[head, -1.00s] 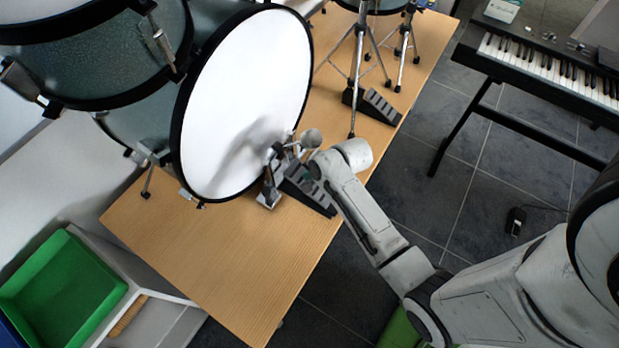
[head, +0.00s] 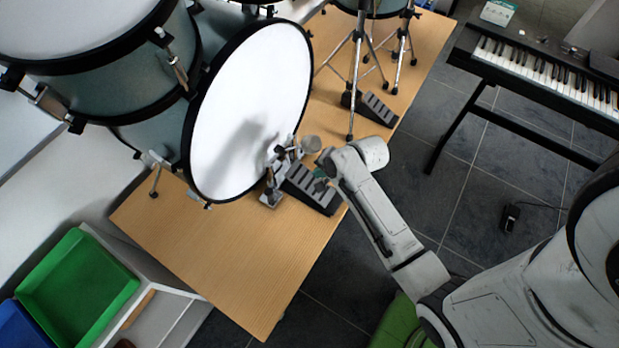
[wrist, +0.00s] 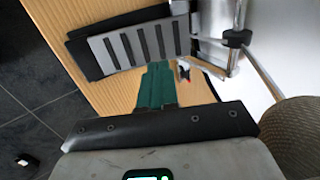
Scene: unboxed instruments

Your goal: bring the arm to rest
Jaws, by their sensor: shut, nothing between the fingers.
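My gripper (head: 322,185) is at the end of my grey arm, over the right side of the bass drum pedal (head: 309,188) in the head view. In the wrist view, its green fingers (wrist: 156,86) are together with nothing between them. They point toward the pedal's ribbed footboard (wrist: 133,46). I cannot tell whether they touch it. The round beater (wrist: 292,128) is close by on the right of the wrist view; in the head view it stands just left of my wrist.
The white bass drum head (head: 252,110) is left of my gripper, above the wooden platform (head: 225,262). A second pedal (head: 374,106) and metal stands are farther back. A keyboard (head: 545,70) stands at right. Green (head: 78,290) and blue bins are lower left.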

